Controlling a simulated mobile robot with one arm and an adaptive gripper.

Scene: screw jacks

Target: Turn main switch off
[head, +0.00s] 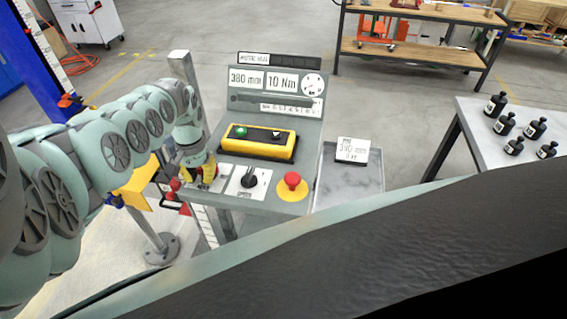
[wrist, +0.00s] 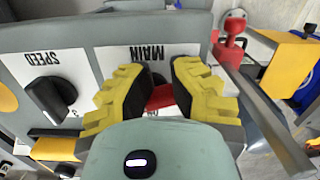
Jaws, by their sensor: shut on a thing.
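The main switch (wrist: 160,97) is a red handle on a white plate marked MAIN, upside down in the wrist view. Only a small part of its red handle shows between the fingers; its setting is hidden. My gripper (wrist: 157,73) has yellow fingers with dark pads, shut on the switch from both sides. In the head view my gripper (head: 204,172) is at the left end of the grey console (head: 225,197), and it covers the switch there.
The black speed knob (head: 249,178) is just right of my gripper, then the red emergency stop (head: 292,184) on yellow. A yellow control box (head: 258,146) with a lit green button stands behind. A red-knobbed lever (wrist: 235,27) stands close beside the console.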

